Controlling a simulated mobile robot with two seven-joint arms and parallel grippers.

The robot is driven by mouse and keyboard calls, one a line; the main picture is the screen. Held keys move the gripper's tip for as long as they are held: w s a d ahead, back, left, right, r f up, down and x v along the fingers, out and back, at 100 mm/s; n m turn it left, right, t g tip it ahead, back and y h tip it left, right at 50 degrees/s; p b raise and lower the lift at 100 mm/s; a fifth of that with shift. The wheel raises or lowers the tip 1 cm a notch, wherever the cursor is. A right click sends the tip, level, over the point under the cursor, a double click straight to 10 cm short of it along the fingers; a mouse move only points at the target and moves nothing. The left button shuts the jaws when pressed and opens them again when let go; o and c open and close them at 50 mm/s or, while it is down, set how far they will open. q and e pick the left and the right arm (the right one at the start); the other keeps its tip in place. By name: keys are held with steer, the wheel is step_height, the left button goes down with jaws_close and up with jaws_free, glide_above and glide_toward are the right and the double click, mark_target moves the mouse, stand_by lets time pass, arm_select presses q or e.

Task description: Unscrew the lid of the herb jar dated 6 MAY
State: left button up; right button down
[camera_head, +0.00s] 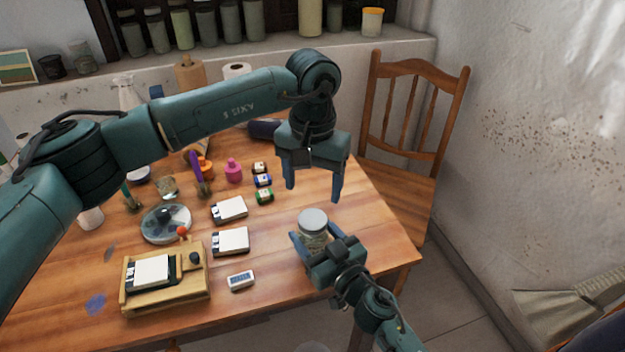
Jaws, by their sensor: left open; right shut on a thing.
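A glass jar (313,238) with a grey-white lid (313,218) stands upright near the right end of the wooden table, with the lid on it. Its date marking cannot be read from here. My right gripper (312,241) is shut on the jar's body from the front right. My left gripper (312,192) is open and empty, fingers pointing down, above and behind the jar and clear of the lid.
White-topped blocks (231,241), a small display device (241,281), a wooden press frame (165,280) and a round glass dish (166,223) lie left of the jar. Small bottles (263,180) stand further back. A wooden chair (405,150) stands behind the table's right end.

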mark_target(313, 218)
arm_select(q)
steer(key=shift+f+m, duration=0.25)
steer(key=shift+m, duration=0.15)
step_height(313, 218, down, 8)
steer(key=shift+r, duration=0.25)
steer(key=shift+c, duration=0.2)
